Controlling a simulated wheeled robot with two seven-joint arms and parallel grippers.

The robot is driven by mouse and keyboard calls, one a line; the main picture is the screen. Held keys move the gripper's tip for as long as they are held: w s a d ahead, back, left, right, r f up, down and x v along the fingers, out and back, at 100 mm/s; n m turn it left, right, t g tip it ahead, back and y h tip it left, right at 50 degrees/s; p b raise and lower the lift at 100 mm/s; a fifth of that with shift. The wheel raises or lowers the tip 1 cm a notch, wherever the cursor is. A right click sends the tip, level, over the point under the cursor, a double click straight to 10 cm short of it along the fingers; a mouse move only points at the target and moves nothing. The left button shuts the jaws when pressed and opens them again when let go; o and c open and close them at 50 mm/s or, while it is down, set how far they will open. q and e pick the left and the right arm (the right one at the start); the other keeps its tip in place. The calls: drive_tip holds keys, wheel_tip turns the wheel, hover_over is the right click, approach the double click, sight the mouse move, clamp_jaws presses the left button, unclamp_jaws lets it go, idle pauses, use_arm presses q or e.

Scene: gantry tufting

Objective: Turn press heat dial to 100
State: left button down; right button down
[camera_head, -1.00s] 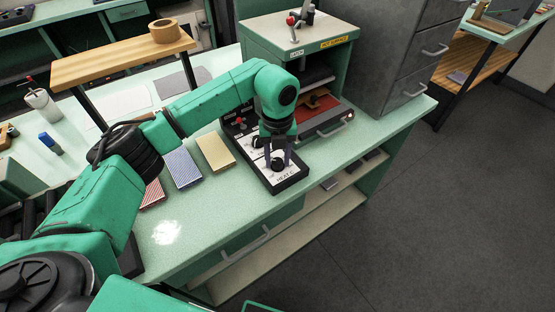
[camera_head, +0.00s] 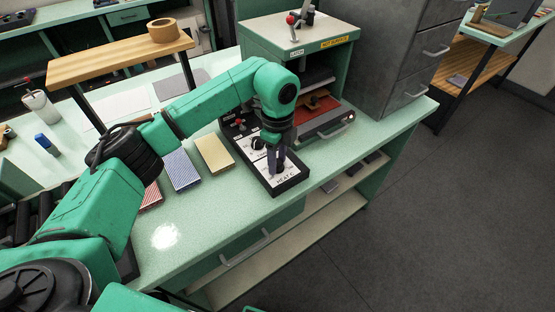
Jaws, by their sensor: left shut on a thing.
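The control panel (camera_head: 292,184) is a dark box with a white face, lying on the green bench in front of the press. Its near end is lettered HEAT C. My left gripper (camera_head: 276,170) points down over that end, shut on the heat dial, which is mostly hidden between the fingers. The dial's pointer and the scale reading cannot be made out. A second black knob (camera_head: 258,144) shows farther up the panel. The green press (camera_head: 262,58) stands behind, with a hot surface label and an open front. My right gripper is not in view.
Striped red, striped blue and yellow pads (camera_head: 215,154) lie left of the panel. A wooden shelf (camera_head: 120,58) with a tape roll (camera_head: 164,30) stands at the back left. Grey drawers (camera_head: 405,50) stand right of the press. The bench front (camera_head: 200,222) is clear.

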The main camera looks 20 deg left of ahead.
use_arm(q)
drive_tip(key=shift+w+r+n, duration=0.1)
drive_tip(key=shift+n, duration=0.9)
drive_tip(key=shift+w+r+n, duration=0.1)
drive_tip(key=shift+n, duration=0.9)
drive_tip(key=c, duration=0.6)
unclamp_jaws()
drive_tip(key=shift+o, duration=0.9)
drive_tip(key=shift+s+f, duration=0.1)
wheel_tip(320, 180, up, 7)
drive_tip(key=shift+r+b, duration=0.1)
drive_tip(key=shift+b, duration=0.8)
wheel_tip(320, 180, up, 7)
drive_tip(key=shift+r+p, duration=0.2)
drive_tip(key=shift+p, duration=0.2)
